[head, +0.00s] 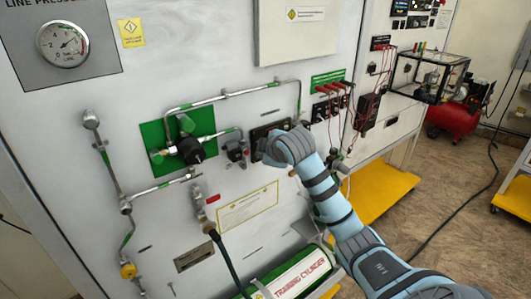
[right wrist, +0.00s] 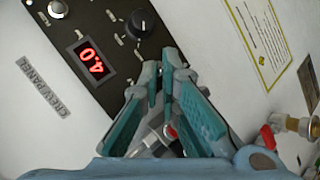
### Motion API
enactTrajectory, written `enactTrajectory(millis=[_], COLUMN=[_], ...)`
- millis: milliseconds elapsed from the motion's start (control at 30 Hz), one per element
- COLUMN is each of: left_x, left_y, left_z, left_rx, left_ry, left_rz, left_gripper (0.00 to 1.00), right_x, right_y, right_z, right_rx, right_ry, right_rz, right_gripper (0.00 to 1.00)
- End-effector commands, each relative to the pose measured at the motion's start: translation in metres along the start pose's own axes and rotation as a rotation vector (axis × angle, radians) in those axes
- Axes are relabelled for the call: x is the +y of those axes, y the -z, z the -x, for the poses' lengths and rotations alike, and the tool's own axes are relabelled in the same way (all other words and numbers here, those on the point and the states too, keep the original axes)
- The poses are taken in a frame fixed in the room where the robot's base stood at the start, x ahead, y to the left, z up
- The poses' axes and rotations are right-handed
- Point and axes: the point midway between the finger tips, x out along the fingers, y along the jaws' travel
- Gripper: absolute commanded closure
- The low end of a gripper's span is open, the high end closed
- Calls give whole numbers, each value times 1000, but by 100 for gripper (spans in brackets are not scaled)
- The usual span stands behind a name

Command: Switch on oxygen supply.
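My right gripper (head: 268,152) is in front of the oxygen trainer's upright panel (head: 240,60), close to a small black control module (head: 262,132) and partly covering it. In the right wrist view the fingertips (right wrist: 164,68) are drawn together near the module's lower edge, with nothing seen held between them. The module has a black knob (right wrist: 140,24) and a red display (right wrist: 91,60) reading 4.0. A green plate (head: 152,132) with pipes and a black knob (head: 191,151) sits left of the gripper. My left gripper is not in view.
A pressure gauge (head: 63,44) is at upper left. Red and dark leads (head: 376,85) hang right of the module. A red compressor (head: 455,117) stands on the floor at right.

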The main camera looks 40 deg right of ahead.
Motion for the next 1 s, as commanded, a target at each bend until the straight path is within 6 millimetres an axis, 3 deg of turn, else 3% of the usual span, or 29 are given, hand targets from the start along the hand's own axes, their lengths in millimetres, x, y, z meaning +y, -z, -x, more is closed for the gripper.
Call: enactTrajectory(millis=[200,333,667,767,1000], left_x=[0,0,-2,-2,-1], left_y=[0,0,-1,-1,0], left_z=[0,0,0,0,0], left_rx=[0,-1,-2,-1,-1], left_ry=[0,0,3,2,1], left_rz=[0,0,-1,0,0], left_gripper=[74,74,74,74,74], right_x=[-2,-2,0,1,1], right_y=[-1,-1,-1,0,0], right_z=[-1,-1,2,14,79], right_rx=[-2,-2,-1,0,0], right_ry=[5,4,0,-3,-4], right_rz=[-1,-1,-1,0,2], right_gripper=[100,75,74,74,74])
